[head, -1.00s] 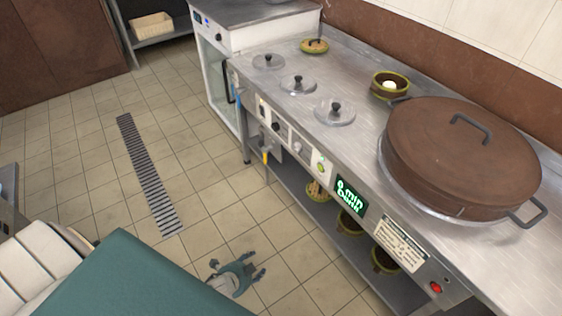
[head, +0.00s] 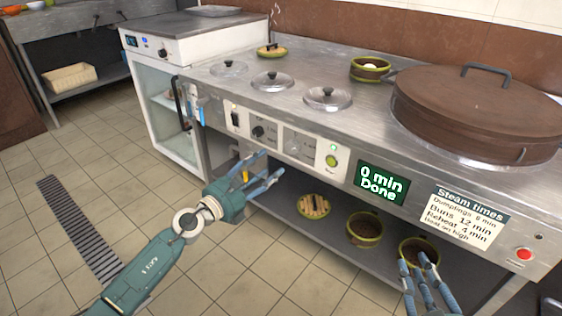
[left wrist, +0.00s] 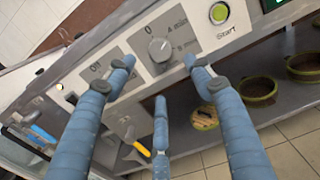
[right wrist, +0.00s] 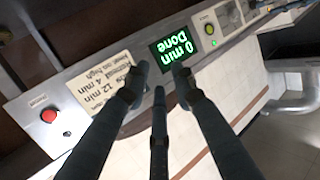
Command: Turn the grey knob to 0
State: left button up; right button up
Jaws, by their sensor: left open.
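The grey knob (head: 293,147) is on the steel counter's front panel, right of a black knob (head: 258,131). In the left wrist view the grey knob (left wrist: 160,50) shows close up beside the marks 0 and 4 min; its pointer is too small to read surely. My left gripper (head: 262,172) is open and empty, just below and in front of the knobs, apart from them. Its fingers straddle the grey knob in the left wrist view. The display (head: 382,183) reads "0 min Done". My right gripper (head: 420,268) is open and empty, low in front of the counter.
A green start button (head: 331,161) is right of the grey knob, and a red button (head: 524,253) is far right. A large brown lidded pot (head: 475,110) stands on top. Several bowls sit on the shelf below.

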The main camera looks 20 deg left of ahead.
aim_at(291, 150)
pick_arm(q)
jog(key=x, duration=0.6)
jog(key=shift+b, duration=0.4)
jog(key=b+x, duration=0.1)
jog(key=x, duration=0.3)
jog(key=shift+w+d, duration=0.15)
jog(key=shift+w, duration=0.1)
pick_arm(e)
notch_tip(291, 150, up, 11)
jog(key=a+t+y, duration=0.1)
jog(key=t, duration=0.4)
jog(key=shift+y, duration=0.3)
pick_arm(q)
jog(key=shift+c, duration=0.5)
pick_arm(e)
jog(key=shift+a+r, duration=0.1)
